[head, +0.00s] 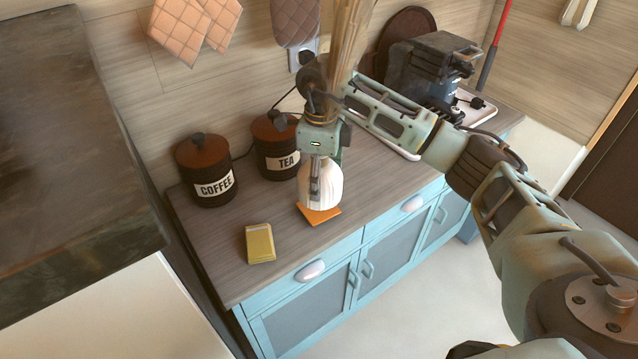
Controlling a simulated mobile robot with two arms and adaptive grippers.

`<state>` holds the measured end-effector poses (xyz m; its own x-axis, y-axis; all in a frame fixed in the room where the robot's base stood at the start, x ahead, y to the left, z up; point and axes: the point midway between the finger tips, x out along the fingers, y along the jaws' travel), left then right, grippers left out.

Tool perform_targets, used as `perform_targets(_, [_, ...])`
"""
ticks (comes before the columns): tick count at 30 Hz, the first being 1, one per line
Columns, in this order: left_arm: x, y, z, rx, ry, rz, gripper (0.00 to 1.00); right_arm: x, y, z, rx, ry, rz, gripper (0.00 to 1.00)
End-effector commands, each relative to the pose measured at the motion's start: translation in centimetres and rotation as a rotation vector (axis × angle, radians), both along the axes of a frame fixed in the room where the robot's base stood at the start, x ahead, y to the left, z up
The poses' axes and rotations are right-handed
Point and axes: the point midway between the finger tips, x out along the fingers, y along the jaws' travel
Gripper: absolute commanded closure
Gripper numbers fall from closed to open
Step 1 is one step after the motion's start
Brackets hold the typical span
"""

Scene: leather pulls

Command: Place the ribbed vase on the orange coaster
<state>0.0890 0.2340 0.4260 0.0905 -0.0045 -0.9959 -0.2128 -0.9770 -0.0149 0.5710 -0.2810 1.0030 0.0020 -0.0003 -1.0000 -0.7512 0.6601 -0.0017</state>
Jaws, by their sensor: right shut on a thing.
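The white ribbed vase (329,190) is upright over the orange coaster (320,216) on the wooden counter. Its base hides the middle of the coaster, and orange shows at the front and sides. I cannot tell whether the base touches the coaster or is slightly above it. My right gripper (316,187) points down and is shut on the vase, hiding part of its near side and top. My left gripper is not in view.
Dark canisters marked COFFEE (206,172) and TEA (277,147) stand at the back. A yellow box (260,244) lies front left of the coaster. Tall dried stalks (348,40) rise behind my gripper. A dark coffee machine (430,75) stands to the right.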

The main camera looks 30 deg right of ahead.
Motion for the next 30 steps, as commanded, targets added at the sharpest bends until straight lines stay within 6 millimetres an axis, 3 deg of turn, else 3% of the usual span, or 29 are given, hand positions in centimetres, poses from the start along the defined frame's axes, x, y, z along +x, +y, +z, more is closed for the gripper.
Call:
perform_targets(5, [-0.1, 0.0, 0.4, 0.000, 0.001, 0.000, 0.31, 0.4, 0.2, -0.6, 0.000, 0.001, 0.002, 0.66])
perform_targets(13, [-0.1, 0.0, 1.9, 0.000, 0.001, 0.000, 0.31, 0.4, 0.3, -3.9, 0.001, 0.002, 0.002, 0.66])
perform_targets(24, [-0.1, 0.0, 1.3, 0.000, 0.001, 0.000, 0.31, 0.4, 0.2, -4.7, 0.000, -0.001, 0.002, 0.66])
perform_targets(25, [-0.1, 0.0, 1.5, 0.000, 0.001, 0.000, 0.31, 0.4, 0.2, -4.6, -0.001, 0.001, 0.002, 0.21])
perform_targets(30, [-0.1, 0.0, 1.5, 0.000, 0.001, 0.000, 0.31, 0.4, 0.2, -4.6, -0.001, 0.001, 0.002, 0.07])
